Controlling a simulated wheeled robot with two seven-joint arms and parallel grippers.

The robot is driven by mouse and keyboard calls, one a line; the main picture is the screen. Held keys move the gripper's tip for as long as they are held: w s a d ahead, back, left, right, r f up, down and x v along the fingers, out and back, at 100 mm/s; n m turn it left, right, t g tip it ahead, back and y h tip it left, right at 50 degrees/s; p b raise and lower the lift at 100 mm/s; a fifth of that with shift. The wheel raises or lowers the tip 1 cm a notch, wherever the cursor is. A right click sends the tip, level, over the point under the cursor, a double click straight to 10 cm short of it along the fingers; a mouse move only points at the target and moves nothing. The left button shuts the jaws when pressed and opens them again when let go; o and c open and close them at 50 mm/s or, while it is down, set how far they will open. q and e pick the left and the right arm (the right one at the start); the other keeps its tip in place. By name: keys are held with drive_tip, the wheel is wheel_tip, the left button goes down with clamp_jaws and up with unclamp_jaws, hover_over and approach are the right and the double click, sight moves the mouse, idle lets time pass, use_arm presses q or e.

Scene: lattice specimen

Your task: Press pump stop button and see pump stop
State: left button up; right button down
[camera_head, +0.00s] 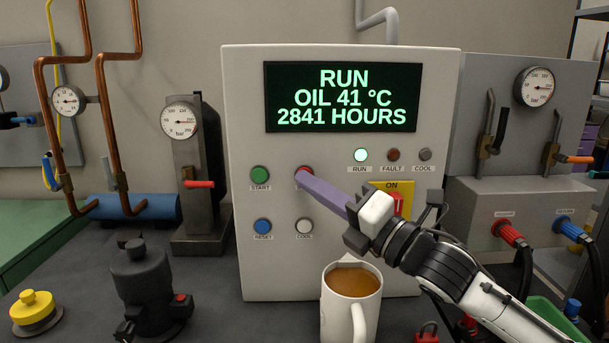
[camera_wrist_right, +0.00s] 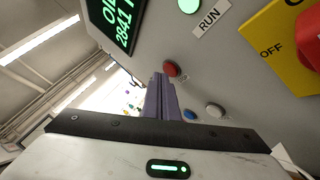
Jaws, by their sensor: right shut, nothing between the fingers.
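The pale control panel (camera_head: 330,270) faces me with a lit display (camera_head: 341,97) reading "RUN, OIL 41 °C, 2841 HOURS". The RUN lamp (camera_head: 361,155) glows; the FAULT lamp (camera_head: 393,155) is dark. The red button (camera_head: 304,170) is right of the green START button (camera_head: 260,175); its label is mostly covered. My right gripper (camera_head: 305,180) is shut and empty, its purple fingertips overlapping the red button's lower part. In the right wrist view, the red button (camera_wrist_right: 170,69) sits just beside the fingertips (camera_wrist_right: 157,80). I cannot tell whether they touch. My left gripper is out of view.
A mug of brown liquid (camera_head: 350,310) stands below my right wrist, before the panel. A yellow ON switch plate (camera_head: 392,186) is partly behind my gripper. Blue RESET (camera_head: 262,226) and white COOL (camera_head: 304,226) buttons sit below. A dark device (camera_head: 140,280) stands at left.

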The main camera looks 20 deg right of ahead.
drive_tip(key=shift+w+d, duration=0.1)
drive_tip(key=shift+w, duration=0.25)
idle(0.3)
idle(0.4)
drive_tip(key=shift+s+a, duration=0.2)
drive_tip(key=shift+s, duration=0.55)
drive_tip(key=shift+s, duration=0.1)
drive_tip(key=s, duration=0.2)
drive_tip(key=s+a, duration=0.1)
drive_tip(key=s, duration=0.1)
drive_tip(key=shift+s+a, duration=0.2)
drive_tip(key=shift+s, duration=0.1)
idle(0.4)
